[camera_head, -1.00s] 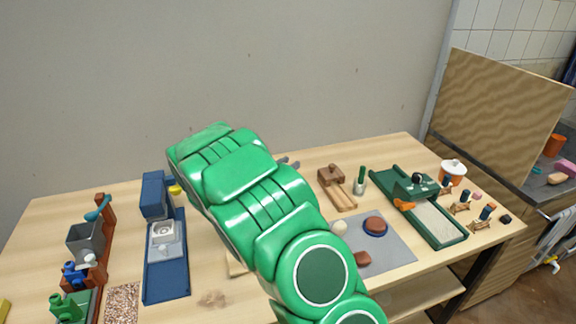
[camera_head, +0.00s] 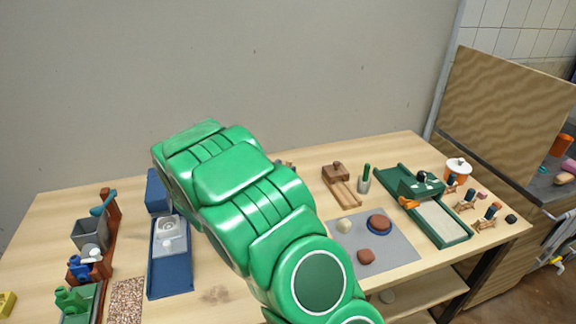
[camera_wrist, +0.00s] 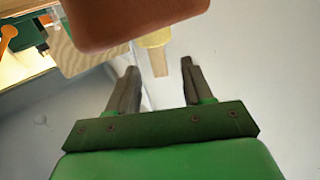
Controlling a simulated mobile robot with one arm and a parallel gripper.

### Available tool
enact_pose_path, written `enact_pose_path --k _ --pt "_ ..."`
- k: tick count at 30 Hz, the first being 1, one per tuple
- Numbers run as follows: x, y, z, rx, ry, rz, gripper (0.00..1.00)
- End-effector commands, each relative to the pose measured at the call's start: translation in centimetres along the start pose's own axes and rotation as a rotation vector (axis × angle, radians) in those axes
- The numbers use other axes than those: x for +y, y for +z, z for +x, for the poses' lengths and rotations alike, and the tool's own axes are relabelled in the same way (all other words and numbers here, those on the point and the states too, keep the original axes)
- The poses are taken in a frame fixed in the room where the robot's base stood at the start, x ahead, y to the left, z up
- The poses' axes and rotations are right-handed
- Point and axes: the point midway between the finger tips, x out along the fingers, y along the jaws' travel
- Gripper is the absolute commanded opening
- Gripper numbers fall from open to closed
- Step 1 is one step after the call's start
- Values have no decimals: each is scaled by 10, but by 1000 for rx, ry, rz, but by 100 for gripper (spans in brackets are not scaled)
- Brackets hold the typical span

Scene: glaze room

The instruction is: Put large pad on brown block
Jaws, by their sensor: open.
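A round red-brown pad (camera_head: 379,222) with a blue rim lies on the grey mat (camera_head: 400,252); a smaller red-brown piece (camera_head: 366,256) lies in front of it. I cannot tell for sure which is the task's large pad. A brown wooden block (camera_head: 335,172) with pale prongs stands behind the mat. In the wrist view a large brown rounded block (camera_wrist: 130,22) fills the top, close to the camera. My gripper (camera_wrist: 158,68) is open; a pale yellow piece with a stem (camera_wrist: 157,52) shows between its fingertips, apparently untouched. My arm hides the gripper in the head view.
A blue stand (camera_head: 170,272) and a grey bin (camera_head: 90,233) are at left. A green tray (camera_head: 455,240) and a white-orange pot (camera_head: 457,168) are at right. A cream lump (camera_head: 344,226) is on the mat. A plywood panel (camera_head: 500,115) rises beyond the table's right end.

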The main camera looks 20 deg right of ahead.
Motion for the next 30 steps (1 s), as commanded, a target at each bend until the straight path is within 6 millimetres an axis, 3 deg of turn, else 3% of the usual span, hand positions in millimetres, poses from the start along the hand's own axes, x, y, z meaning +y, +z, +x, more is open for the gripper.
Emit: enact_pose_path --k 15,30 --pt "0 0 -56 -1 -1 0 50" --pt "-5 -2 -64 -34 -26 19 50"
